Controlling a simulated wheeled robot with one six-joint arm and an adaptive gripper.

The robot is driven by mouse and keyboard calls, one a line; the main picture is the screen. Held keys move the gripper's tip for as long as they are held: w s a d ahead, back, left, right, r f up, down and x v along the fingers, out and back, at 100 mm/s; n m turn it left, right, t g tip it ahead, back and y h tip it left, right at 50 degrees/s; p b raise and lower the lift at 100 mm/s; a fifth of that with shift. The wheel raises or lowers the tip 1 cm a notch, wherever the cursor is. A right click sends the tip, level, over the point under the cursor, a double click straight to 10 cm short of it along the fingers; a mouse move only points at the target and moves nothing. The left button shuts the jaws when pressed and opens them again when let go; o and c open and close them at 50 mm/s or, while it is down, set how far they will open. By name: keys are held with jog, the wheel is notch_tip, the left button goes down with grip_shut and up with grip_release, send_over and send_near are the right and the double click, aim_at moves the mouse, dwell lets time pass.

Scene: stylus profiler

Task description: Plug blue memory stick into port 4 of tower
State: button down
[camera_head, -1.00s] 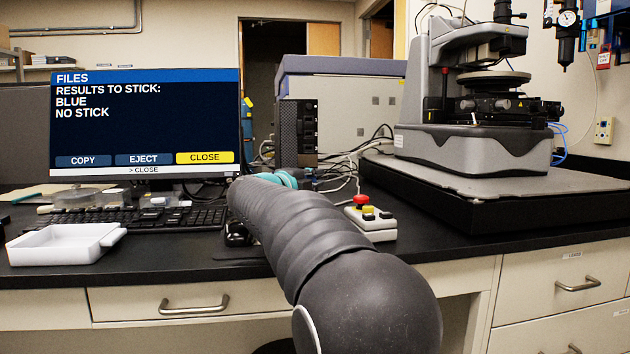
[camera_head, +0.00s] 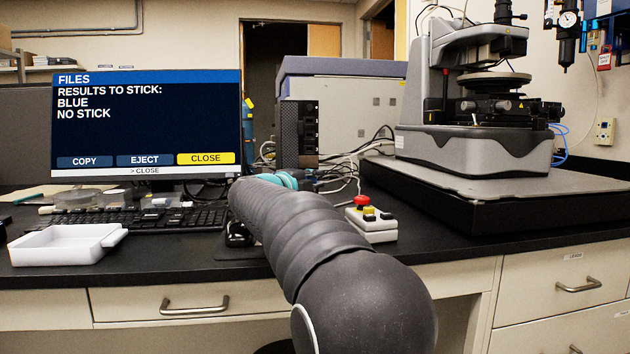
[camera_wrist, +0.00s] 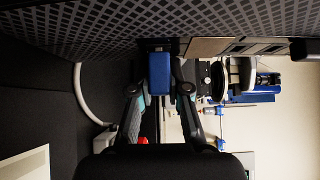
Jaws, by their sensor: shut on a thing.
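The blue memory stick (camera_wrist: 159,73) is between the fingertips of my gripper (camera_wrist: 159,86) in the wrist view, and the gripper is shut on it. The stick's far end is at or very close to the front of the black tower (camera_wrist: 90,28). I cannot tell whether it touches or enters a port, and I cannot read the port numbers. In the head view the tower (camera_head: 297,132) stands behind my arm, which hides the gripper and stick. The monitor (camera_head: 145,125) reads "BLUE" and "NO STICK", with CLOSE highlighted.
A white tray (camera_head: 62,246) and a keyboard (camera_head: 140,219) lie at left. A control box with a red button (camera_head: 362,202) stands right of my arm. Loose cables (camera_head: 345,172) run beside the tower. The profiler (camera_head: 475,140) fills the right side.

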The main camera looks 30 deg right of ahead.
jog(key=shift+s+r, duration=0.1)
dwell(0.3)
jog(key=shift+s+a+b, duration=0.15)
jog(key=shift+s+b, duration=0.1)
jog(key=shift+s, duration=0.25)
jog(key=shift+s+a+b, duration=0.15)
jog(key=shift+s+b, duration=0.05)
jog(key=shift+s, duration=0.3)
jog(key=c, duration=1.8)
grip_release()
grip_shut()
jog(key=shift+w, duration=0.1)
jog(key=shift+w+d+p, duration=0.2)
jog(key=shift+w+p, duration=0.05)
jog(key=shift+w, duration=0.25)
jog(key=shift+w+d+p, duration=0.15)
jog(key=shift+w+p, duration=0.05)
jog(key=shift+w, duration=0.3)
jog(key=shift+s+a, duration=0.1)
jog(key=shift+s, duration=0.05)
